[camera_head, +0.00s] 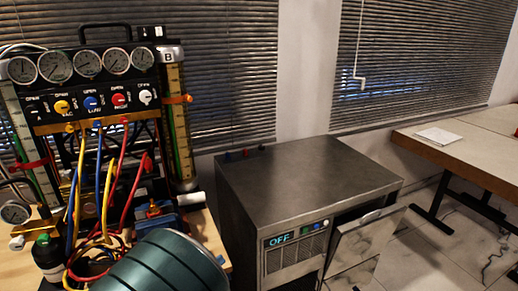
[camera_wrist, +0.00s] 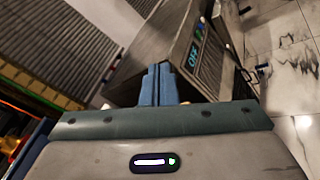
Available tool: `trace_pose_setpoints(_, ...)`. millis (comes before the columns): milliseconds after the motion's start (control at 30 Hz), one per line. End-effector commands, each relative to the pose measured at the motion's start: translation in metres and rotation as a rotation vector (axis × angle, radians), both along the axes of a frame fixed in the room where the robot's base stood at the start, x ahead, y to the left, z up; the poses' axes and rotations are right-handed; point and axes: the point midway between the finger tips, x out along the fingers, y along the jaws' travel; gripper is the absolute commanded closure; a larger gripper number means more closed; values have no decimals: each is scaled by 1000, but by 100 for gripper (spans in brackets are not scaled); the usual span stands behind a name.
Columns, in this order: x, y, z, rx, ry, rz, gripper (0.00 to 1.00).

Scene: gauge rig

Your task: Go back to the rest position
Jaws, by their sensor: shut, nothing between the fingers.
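My gripper (camera_wrist: 158,84) shows in the wrist view with its two blue fingers pressed together and nothing between them. It points toward the metal cabinet, apart from it as far as I can tell. In the head view the fingers are not visible; a dark green rounded part of my arm fills the bottom left-centre. The gauge rig (camera_head: 88,95) stands at the left with a row of round gauges, coloured knobs and yellow, blue and red hoses. Its lower front is partly hidden by my arm.
The metal cabinet (camera_head: 305,172) stands right of the rig, its display reading OFF and a front door or drawer standing open at right. A table (camera_head: 470,150) with a paper (camera_head: 438,135) is at far right. Blinds cover the back windows.

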Motion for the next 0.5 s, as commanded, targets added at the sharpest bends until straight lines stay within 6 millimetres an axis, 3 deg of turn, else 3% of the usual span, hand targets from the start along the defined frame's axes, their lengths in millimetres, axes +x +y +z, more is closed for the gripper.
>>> trace_pose_setpoints(33, 7, -32, 10, 63, 37, -98, 100)
trace_pose_setpoints(200, 3, -121, 25, 287, 156, -390, 100)
trace_pose_setpoints(400, -26, -200, 37, 598, 242, -691, 100)
trace_pose_setpoints(500, -46, -227, 43, 769, 259, -819, 100)
